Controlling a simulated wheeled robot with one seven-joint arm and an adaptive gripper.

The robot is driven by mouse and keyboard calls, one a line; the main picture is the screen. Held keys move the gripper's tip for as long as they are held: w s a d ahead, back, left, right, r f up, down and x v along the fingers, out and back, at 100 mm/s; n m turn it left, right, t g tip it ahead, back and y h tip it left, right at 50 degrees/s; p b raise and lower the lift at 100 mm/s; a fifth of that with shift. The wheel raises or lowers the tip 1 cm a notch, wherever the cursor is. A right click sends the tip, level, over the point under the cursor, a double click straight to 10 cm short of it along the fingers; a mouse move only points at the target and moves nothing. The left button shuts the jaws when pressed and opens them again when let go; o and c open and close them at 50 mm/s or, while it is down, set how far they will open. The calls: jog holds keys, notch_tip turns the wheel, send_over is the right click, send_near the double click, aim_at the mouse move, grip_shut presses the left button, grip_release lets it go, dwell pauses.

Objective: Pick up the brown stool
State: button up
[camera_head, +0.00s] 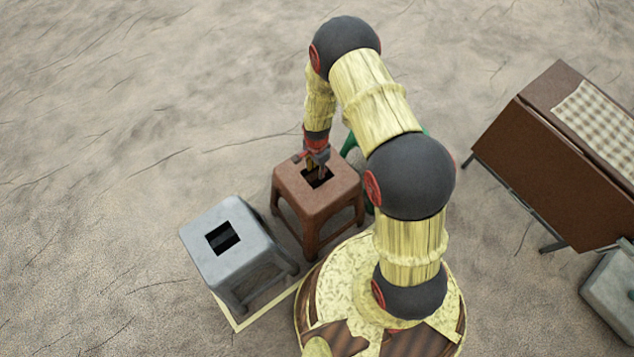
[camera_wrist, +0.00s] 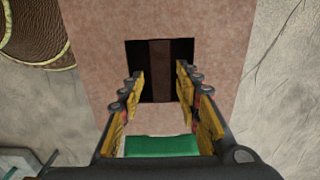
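The brown stool (camera_head: 335,196) stands upright on the ground in the head view. Its seat has a dark rectangular opening, crossed by a brown bar in the wrist view. That view shows the seat (camera_wrist: 100,70) close up. My gripper (camera_head: 318,172) points down at the opening. In the wrist view my gripper (camera_wrist: 160,78) is open, its fingertips apart with the bar between them in the picture. Nothing is held. I cannot tell whether the tips are inside the opening or just above it. My arm hides part of the stool's surroundings.
A grey stool (camera_head: 215,228) stands close by at left. A green object (camera_head: 349,146), mostly hidden, lies behind the brown stool; green (camera_wrist: 160,146) also shows between my fingers. A brown table (camera_head: 545,150) with a checked cloth stands right. Ground at far left is clear.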

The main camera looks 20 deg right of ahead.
aim_at(317, 173)
notch_tip(317, 173, down, 5)
jog(key=shift+w+d+b, duration=0.1)
jog(key=shift+d+b, duration=0.05)
jog(key=shift+b, duration=1.05)
jog(key=shift+r, duration=0.1)
jog(key=shift+c, duration=0.3)
jog(key=c, duration=0.7)
grip_shut()
